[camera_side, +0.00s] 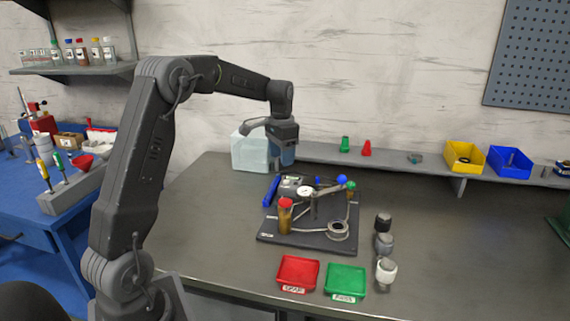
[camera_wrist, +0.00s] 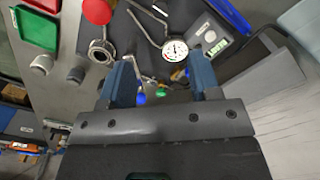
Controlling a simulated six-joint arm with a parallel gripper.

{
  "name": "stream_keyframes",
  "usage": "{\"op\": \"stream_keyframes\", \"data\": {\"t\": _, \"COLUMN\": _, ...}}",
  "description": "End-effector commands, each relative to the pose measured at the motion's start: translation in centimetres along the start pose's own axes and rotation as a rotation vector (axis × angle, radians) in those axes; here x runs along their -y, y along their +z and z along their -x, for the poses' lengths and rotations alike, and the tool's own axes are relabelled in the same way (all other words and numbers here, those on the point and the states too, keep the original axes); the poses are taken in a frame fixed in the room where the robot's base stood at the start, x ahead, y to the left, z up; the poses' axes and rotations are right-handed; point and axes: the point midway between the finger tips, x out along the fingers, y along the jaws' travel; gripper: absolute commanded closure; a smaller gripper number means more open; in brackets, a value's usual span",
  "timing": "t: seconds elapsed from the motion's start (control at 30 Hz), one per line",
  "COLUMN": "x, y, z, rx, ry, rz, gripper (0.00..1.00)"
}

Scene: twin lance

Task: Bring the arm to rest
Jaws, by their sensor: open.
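My gripper (camera_side: 283,152) hangs from my arm above the back left of the bench, pointing down. In the wrist view its two blue fingers (camera_wrist: 167,83) stand apart with nothing held between them. The gauge also shows just beyond the fingers in the wrist view (camera_wrist: 176,50). The gripper appears apart from the board's parts.
A red tray (camera_side: 298,272) and a green tray (camera_side: 345,280) lie at the front. Several small cylinders, one white (camera_side: 386,271), stand right of the board. A translucent container (camera_side: 248,152) stands close behind the gripper. Yellow (camera_side: 463,157) and blue (camera_side: 510,163) bins sit on the back ledge. The bench's right side is clear.

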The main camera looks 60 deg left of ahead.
Motion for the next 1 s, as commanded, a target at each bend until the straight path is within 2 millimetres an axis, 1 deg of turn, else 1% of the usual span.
{"op": "stream_keyframes", "data": {"t": 0.07, "x": -0.8, "y": 0.2, "z": 0.7, "rx": -0.010, "ry": -0.006, "rz": -0.003, "gripper": 0.43}}
{"op": "stream_keyframes", "data": {"t": 0.13, "x": -2.3, "y": 0.6, "z": 1.8, "rx": -0.029, "ry": -0.016, "rz": -0.004, "gripper": 0.43}}
{"op": "stream_keyframes", "data": {"t": 0.17, "x": -3.2, "y": 0.9, "z": 2.4, "rx": -0.041, "ry": -0.022, "rz": -0.005, "gripper": 0.43}}
{"op": "stream_keyframes", "data": {"t": 0.27, "x": -6.9, "y": 2.5, "z": 4.7, "rx": -0.089, "ry": -0.042, "rz": -0.005, "gripper": 0.43}}
{"op": "stream_keyframes", "data": {"t": 0.3, "x": -8.6, "y": 3.4, "z": 5.5, "rx": -0.112, "ry": -0.050, "rz": -0.006, "gripper": 0.43}}
{"op": "stream_keyframes", "data": {"t": 0.37, "x": -10.9, "y": 4.9, "z": 6.6, "rx": -0.146, "ry": -0.058, "rz": -0.004, "gripper": 0.43}}
{"op": "stream_keyframes", "data": {"t": 0.4, "x": -12.4, "y": 6.0, "z": 7.2, "rx": -0.170, "ry": -0.063, "rz": -0.003, "gripper": 0.43}}
{"op": "stream_keyframes", "data": {"t": 0.47, "x": -14.6, "y": 7.8, "z": 7.9, "rx": -0.206, "ry": -0.067, "rz": -0.002, "gripper": 0.43}}
{"op": "stream_keyframes", "data": {"t": 0.5, "x": -15.9, "y": 9.0, "z": 8.3, "rx": -0.231, "ry": -0.068, "rz": -0.001, "gripper": 0.43}}
{"op": "stream_keyframes", "data": {"t": 0.57, "x": -17.8, "y": 10.9, "z": 8.6, "rx": -0.268, "ry": -0.068, "rz": -0.001, "gripper": 0.43}}
{"op": "stream_keyframes", "data": {"t": 0.6, "x": -19.0, "y": 12.3, "z": 8.7, "rx": -0.293, "ry": -0.066, "rz": 0.001, "gripper": 0.43}}
{"op": "stream_keyframes", "data": {"t": 0.73, "x": -22.2, "y": 16.6, "z": 8.3, "rx": -0.371, "ry": -0.051, "rz": 0.004, "gripper": 0.43}}
{"op": "stream_keyframes", "data": {"t": 0.8, "x": -23.4, "y": 18.6, "z": 7.8, "rx": -0.409, "ry": -0.040, "rz": 0.006, "gripper": 0.43}}
{"op": "stream_keyframes", "data": {"t": 0.9, "x": -24.6, "y": 20.9, "z": 7.0, "rx": -0.451, "ry": -0.024, "rz": 0.009, "gripper": 0.43}}
{"op": "stream_keyframes", "data": {"t": 1.0, "x": -25.3, "y": 22.3, "z": 6.3, "rx": -0.477, "ry": -0.011, "rz": 0.012, "gripper": 0.43}}
